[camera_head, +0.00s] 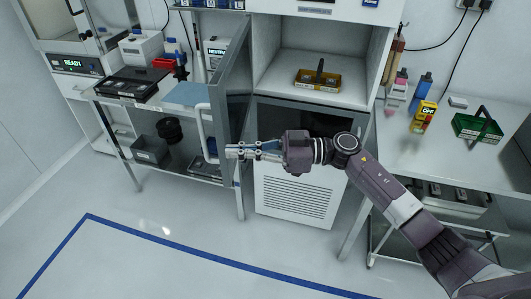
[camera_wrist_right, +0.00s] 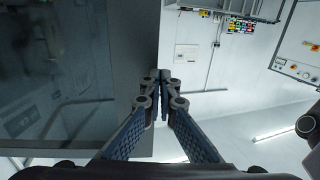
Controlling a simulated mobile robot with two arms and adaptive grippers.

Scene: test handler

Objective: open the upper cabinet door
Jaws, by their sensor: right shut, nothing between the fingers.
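The upper cabinet door (camera_head: 232,75) stands swung out to the left, seen at a steep angle, with its pale bar handle (camera_head: 202,130) on the far left side. The upper compartment (camera_head: 284,93) behind it is open to view. My right gripper (camera_head: 232,151) is shut and empty, just right of the handle's lower end in the picture; I cannot tell whether it touches the door. In the right wrist view, the shut fingertips (camera_wrist_right: 163,76) lie by the edge of a large dark panel (camera_wrist_right: 70,75), which looks like the door. My left gripper is not in view.
A yellow tray (camera_head: 317,81) with a dark handle sits in the compartment. A louvred panel (camera_head: 296,197) is below. A bench with a black tray (camera_head: 128,84) is left; a table (camera_head: 425,150) with a green basket (camera_head: 477,127) is right. The front floor is clear.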

